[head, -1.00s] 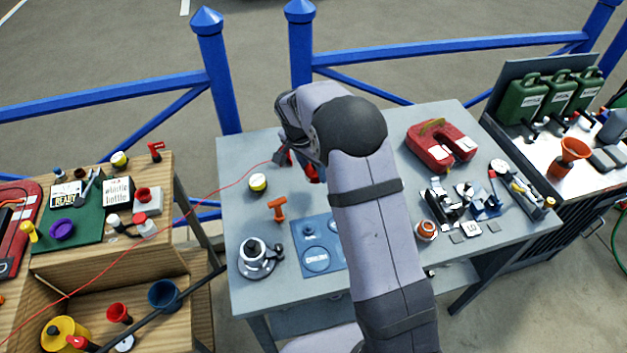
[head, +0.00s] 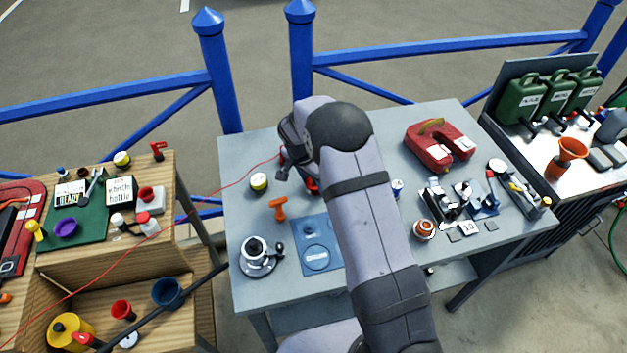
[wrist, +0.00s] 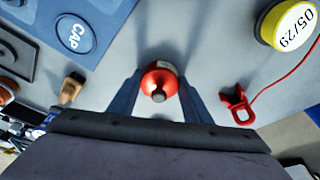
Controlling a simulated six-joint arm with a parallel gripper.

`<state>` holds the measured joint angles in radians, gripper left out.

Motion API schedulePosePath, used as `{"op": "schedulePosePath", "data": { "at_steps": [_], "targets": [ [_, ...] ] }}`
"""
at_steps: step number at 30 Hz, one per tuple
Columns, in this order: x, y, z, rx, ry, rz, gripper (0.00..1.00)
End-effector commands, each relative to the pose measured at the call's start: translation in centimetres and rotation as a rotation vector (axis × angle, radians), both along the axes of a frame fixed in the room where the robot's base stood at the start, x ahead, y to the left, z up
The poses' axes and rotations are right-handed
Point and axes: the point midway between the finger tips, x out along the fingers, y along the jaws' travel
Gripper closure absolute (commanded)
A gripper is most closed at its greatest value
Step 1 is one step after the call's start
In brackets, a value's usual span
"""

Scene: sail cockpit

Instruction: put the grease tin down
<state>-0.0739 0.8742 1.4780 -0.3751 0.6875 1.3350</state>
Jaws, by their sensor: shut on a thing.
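My gripper (wrist: 159,88) points down over the grey table (head: 262,143). In the wrist view its two blue fingers are shut on a red, round-topped container with a dark grey knob, taken as the grease tin (wrist: 156,76). A little red of the grease tin also shows below my gripper in the head view (head: 313,186), mostly hidden by my arm. I cannot tell whether its base touches the table. The blue mat marked CAP (wrist: 74,33) lies to the upper left in the wrist view, apart from the tin.
A yellow-and-white dated tin (wrist: 290,25) and a red clip on a red cord (wrist: 237,104) stand to the right in the wrist view. An orange T-shaped tool (head: 279,208) and a metal winch (head: 257,256) are left of the mat.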

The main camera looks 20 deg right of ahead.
Motion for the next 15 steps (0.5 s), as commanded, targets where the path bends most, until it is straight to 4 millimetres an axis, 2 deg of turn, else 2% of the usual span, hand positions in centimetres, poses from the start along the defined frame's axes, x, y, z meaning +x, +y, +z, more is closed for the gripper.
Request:
{"op": "schedulePosePath", "data": {
  "at_steps": [6,7,9,15],
  "targets": [
    [0.12,0.01,-0.25,0.000,-0.004,0.000,1.00],
    [0.00,0.00,-0.37,0.000,0.000,0.000,0.53],
    [0.00,0.00,-0.27,0.000,0.000,0.000,0.37],
    [-0.01,0.00,-0.26,0.000,0.000,0.000,0.37]
  ]
}}
